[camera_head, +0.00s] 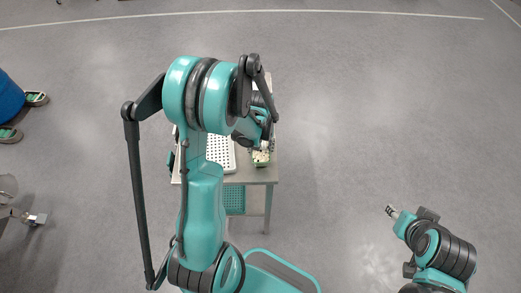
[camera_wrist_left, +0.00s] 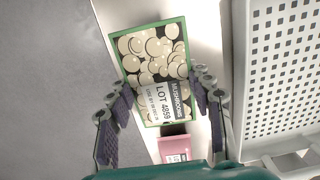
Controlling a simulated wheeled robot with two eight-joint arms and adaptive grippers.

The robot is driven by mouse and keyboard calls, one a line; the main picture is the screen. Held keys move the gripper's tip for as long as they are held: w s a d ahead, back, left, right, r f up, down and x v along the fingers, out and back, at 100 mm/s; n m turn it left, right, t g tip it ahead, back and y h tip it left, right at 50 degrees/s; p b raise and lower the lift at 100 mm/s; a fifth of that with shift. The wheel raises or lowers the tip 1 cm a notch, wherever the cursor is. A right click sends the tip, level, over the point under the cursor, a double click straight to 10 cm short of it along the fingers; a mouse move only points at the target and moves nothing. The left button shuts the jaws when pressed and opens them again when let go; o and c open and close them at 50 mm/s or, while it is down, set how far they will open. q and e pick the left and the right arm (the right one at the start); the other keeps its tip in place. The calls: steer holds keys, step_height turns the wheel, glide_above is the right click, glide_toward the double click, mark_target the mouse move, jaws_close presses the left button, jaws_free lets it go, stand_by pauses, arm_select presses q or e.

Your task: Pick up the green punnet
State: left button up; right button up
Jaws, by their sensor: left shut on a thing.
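The green punnet (camera_wrist_left: 153,72) has a green rim, a picture of pale mushrooms and a white label on top. My left gripper (camera_wrist_left: 160,82) has one finger on each side of it and is shut on it. In the head view, the punnet (camera_head: 261,158) shows at the right edge of a small table, with my left gripper (camera_head: 264,144) right above it. I cannot tell whether it touches the table. My right gripper (camera_head: 391,211) is far off at the lower right, too small to tell open from shut.
A white perforated crate (camera_wrist_left: 285,70) stands close to the right of the punnet. A pink labelled item (camera_wrist_left: 174,145) lies just below the punnet in the wrist view. The table (camera_head: 258,176) carries the crate; a teal crate (camera_head: 235,200) is beneath. Floor to the right is clear.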

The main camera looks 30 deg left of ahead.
arm_select(q)
step_height(320, 180, up, 4)
steer(key=shift+f+p, duration=0.15)
steer(key=shift+p, duration=0.45)
steer(key=s+d+r+p, duration=0.2)
steer(key=s+d+r, duration=0.4)
steer(key=d, duration=0.3)
steer(key=shift+s+d+r, duration=0.25)
steer(key=shift+d+r, duration=0.15)
steer(key=shift+r, duration=0.15)
